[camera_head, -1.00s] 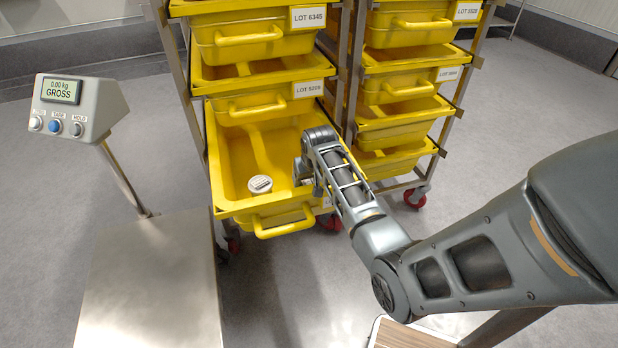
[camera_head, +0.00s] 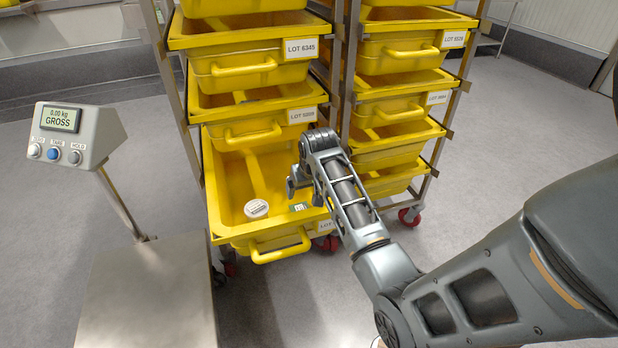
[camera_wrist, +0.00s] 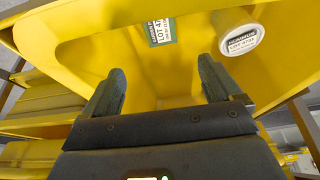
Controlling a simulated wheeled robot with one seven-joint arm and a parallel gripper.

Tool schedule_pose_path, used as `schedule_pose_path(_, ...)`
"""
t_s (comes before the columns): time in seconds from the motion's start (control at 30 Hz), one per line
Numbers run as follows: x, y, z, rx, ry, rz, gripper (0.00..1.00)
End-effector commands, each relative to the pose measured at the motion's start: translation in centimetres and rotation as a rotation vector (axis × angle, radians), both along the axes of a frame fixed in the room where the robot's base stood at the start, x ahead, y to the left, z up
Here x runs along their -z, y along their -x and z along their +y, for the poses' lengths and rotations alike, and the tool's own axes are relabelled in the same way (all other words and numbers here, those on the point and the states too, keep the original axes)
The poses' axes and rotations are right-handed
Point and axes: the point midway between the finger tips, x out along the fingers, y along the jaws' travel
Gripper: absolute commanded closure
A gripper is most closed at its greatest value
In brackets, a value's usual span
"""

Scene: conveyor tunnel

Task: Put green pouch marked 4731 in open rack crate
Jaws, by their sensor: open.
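The open rack crate (camera_head: 222,232) is yellow and pulled out low at the left of the rack. The green pouch (camera_head: 299,207) lies inside it near the front right; its label is too small to read here. In the wrist view the green-and-white pouch (camera_wrist: 161,31) shows "LOT 47", with the rest unclear, against the yellow crate wall (camera_wrist: 90,62). My gripper (camera_head: 293,186) is over the crate, apart from the pouch. In the wrist view my gripper (camera_wrist: 162,70) has its fingers spread with nothing between them.
More yellow crates (camera_head: 255,125) are stacked just above. A scale (camera_head: 150,290) with a display stands at the left.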

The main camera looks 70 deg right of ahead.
Motion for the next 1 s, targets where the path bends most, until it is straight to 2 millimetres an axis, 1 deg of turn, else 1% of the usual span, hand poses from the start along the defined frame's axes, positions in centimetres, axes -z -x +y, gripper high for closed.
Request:
schedule_pose_path(0.03,-1.1,0.2,0.4,-0.001,0.0,0.0,0.08)
schedule_pose_path(0.1,-2.0,0.5,0.7,-0.002,0.0,0.001,0.08)
schedule_pose_path(0.2,-3.1,0.8,1.0,-0.001,0.0,0.0,0.08)
schedule_pose_path(0.3,-3.6,1.0,1.2,-0.001,0.0,0.0,0.08)
schedule_pose_path(1.0,-3.8,1.0,1.3,-0.001,-0.001,0.001,0.08)
